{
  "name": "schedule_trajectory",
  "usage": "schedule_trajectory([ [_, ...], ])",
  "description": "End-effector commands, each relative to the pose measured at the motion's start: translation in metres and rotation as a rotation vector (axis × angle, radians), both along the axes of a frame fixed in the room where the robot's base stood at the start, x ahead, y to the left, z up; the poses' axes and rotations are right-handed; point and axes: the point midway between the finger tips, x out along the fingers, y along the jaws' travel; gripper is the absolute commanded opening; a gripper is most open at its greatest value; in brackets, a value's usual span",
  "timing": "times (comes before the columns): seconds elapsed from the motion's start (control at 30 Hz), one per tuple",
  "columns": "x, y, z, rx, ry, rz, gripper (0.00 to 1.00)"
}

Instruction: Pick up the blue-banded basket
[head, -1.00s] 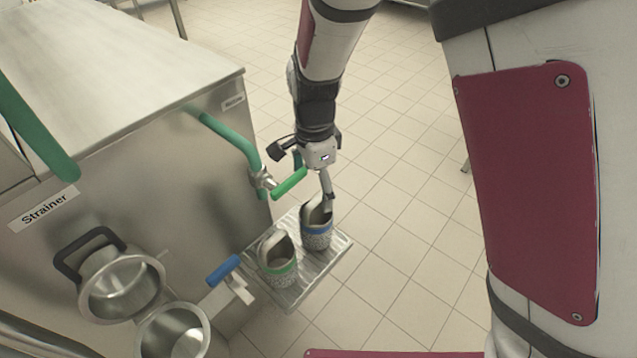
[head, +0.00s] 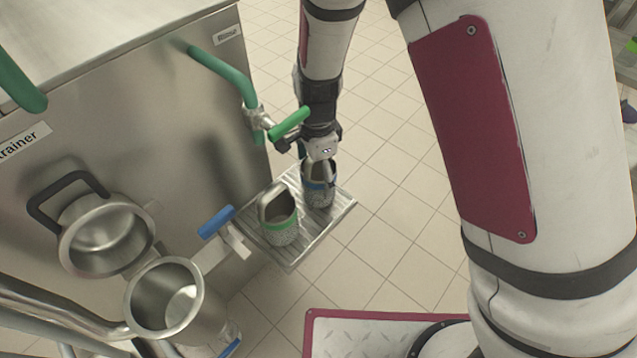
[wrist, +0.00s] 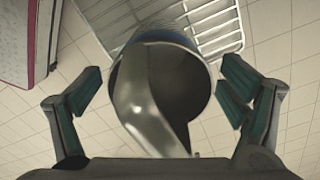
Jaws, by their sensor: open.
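The blue-banded basket (head: 318,190) stands on the ribbed metal shelf (head: 338,214) at its far right part. In the wrist view the basket (wrist: 186,77) shows its round open mouth, with its curved metal handle (wrist: 145,110) pointing toward my gripper. My gripper (head: 322,165) is right at the basket's top in the head view and hides part of it. In the wrist view my open gripper (wrist: 165,95) has one green-padded finger on each side of the basket, with gaps between the pads and the wall.
A green-banded basket (head: 281,229) stands beside it on the same shelf. A green-handled tap (head: 290,123) is close to my wrist. A blue-handled valve (head: 217,222) and metal strainer cups (head: 165,299) are at the left. Tiled floor is free to the right.

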Motion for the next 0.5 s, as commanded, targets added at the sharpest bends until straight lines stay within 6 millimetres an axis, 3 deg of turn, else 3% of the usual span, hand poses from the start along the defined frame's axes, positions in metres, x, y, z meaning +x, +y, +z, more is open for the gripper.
schedule_trajectory([
  [0.23, 0.0001, 0.0003, -0.0021, 0.001, 0.0, 0.0, 0.9],
  [0.5, 0.0, 0.0002, -0.0021, 0.001, 0.0, -0.001, 0.31],
])
